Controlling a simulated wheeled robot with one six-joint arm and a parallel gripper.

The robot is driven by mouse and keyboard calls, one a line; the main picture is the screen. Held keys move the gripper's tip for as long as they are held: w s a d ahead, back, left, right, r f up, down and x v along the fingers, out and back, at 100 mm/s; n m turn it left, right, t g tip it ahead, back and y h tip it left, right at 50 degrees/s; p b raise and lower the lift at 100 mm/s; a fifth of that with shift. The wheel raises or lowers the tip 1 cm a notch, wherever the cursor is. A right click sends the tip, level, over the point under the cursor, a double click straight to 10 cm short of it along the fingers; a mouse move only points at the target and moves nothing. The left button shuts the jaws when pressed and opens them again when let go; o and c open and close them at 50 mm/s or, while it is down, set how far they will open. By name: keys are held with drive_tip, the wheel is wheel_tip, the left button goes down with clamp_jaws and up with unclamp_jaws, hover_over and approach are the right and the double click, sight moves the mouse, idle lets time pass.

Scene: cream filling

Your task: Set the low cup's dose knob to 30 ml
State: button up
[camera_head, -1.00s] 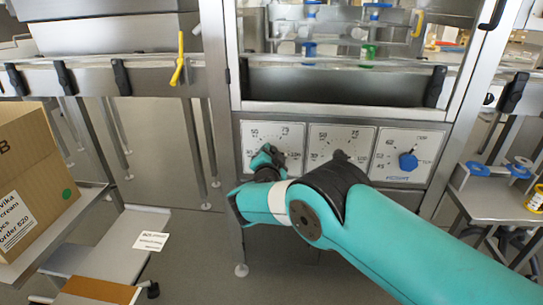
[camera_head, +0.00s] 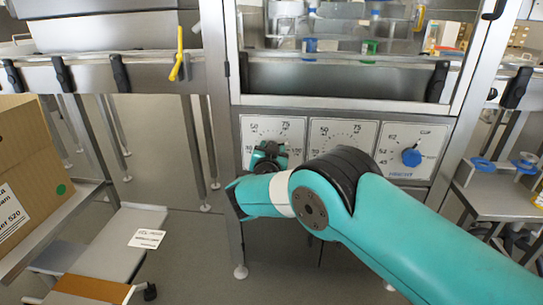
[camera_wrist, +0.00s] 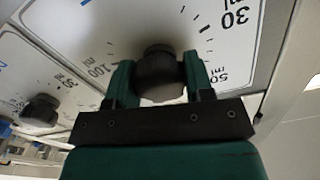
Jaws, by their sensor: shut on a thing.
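My gripper (camera_head: 267,153) is at the leftmost dial plate (camera_head: 291,125) on the machine front. In the wrist view, its two green fingers are shut on a dark round knob (camera_wrist: 159,72), one on each side. The white dial (camera_wrist: 150,20) around it shows "30 ml", "50 ml" and "100" marks with tick lines. The knob's pointer cannot be made out, so its setting cannot be read. In the head view, my gripper and arm hide this knob and the lower part of the plate.
A second dial plate (camera_head: 343,133) is right beside it, partly behind my arm. Its dark knob (camera_wrist: 40,110) shows in the wrist view. A third plate has a blue knob (camera_head: 411,157). A cardboard box (camera_head: 25,150) stands at left and a side table (camera_head: 490,193) at right.

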drive_tip(key=n+b, duration=0.1)
drive_tip(key=n, duration=0.3)
drive_tip(key=shift+n, duration=0.3)
drive_tip(key=n, duration=0.4)
drive_tip(key=shift+n+b, duration=0.3)
drive_tip(key=shift+b, duration=0.05)
drive_tip(key=n, duration=0.4)
drive_tip(key=shift+a+n, duration=0.1)
drive_tip(key=shift+n, duration=0.2)
drive_tip(key=n, duration=0.4)
drive_tip(key=shift+p, duration=0.4)
drive_tip(key=n, duration=0.5)
drive_tip(key=shift+p, duration=0.35)
drive_tip(key=n, duration=0.4)
drive_tip(key=shift+n+p, duration=0.3)
drive_tip(key=shift+p, duration=0.05)
drive_tip(key=n, duration=0.4)
drive_tip(key=shift+p, duration=0.3)
drive_tip(key=shift+f+n, duration=0.1)
drive_tip(key=shift+n, duration=2)
